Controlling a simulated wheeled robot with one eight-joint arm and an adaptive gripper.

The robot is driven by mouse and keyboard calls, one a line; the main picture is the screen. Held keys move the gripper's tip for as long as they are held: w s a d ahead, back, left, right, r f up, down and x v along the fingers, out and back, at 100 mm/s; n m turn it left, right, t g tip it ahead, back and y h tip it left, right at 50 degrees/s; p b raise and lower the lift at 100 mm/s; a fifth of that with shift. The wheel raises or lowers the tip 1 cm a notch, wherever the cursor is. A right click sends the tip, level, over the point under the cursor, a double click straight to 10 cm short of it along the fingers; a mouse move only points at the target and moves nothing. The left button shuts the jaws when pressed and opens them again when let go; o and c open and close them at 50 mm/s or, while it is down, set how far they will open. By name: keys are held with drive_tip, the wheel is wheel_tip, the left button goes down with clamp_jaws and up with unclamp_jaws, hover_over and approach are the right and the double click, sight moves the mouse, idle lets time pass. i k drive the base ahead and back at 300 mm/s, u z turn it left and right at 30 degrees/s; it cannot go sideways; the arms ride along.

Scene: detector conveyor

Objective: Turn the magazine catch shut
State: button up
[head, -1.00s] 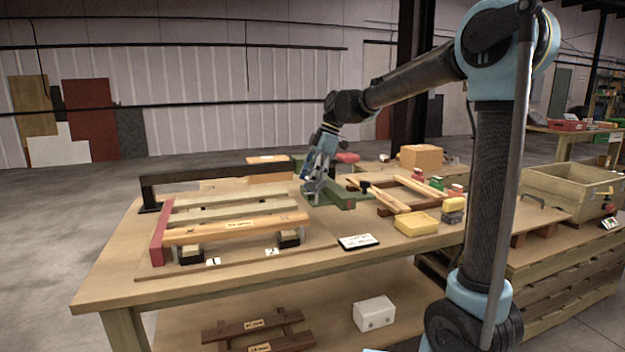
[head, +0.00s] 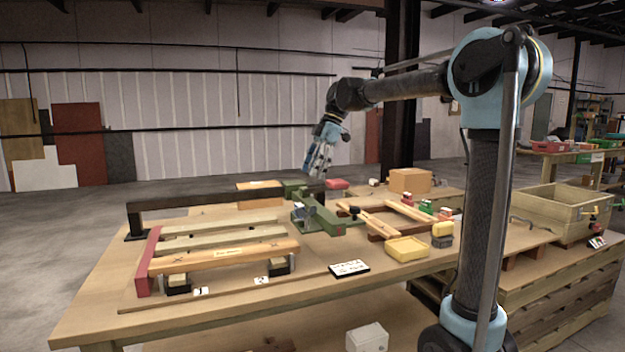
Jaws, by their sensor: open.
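My gripper (head: 317,170) is open and empty. It points down above the back of the workbench, apart from the things below it. Under it stands a green metal fixture (head: 322,220) with a small pale block at its left end and a dark knob (head: 354,212) beside its right side. Left of it lies a rack of long wooden rails (head: 225,249) with a red end piece (head: 147,262). I cannot tell for certain which part is the magazine catch, nor how it is turned.
A dark raised bar (head: 215,198) runs behind the rails. A wooden frame (head: 391,220), a yellow tray (head: 407,248) and small coloured blocks lie to the right. A white label card (head: 349,268) lies near the front. A wooden crate (head: 552,212) stands farther right.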

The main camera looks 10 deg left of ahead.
sight(299, 211)
drive_tip(key=z, duration=0.05)
drive_tip(key=k, duration=1)
drive_tip(key=u, duration=0.05)
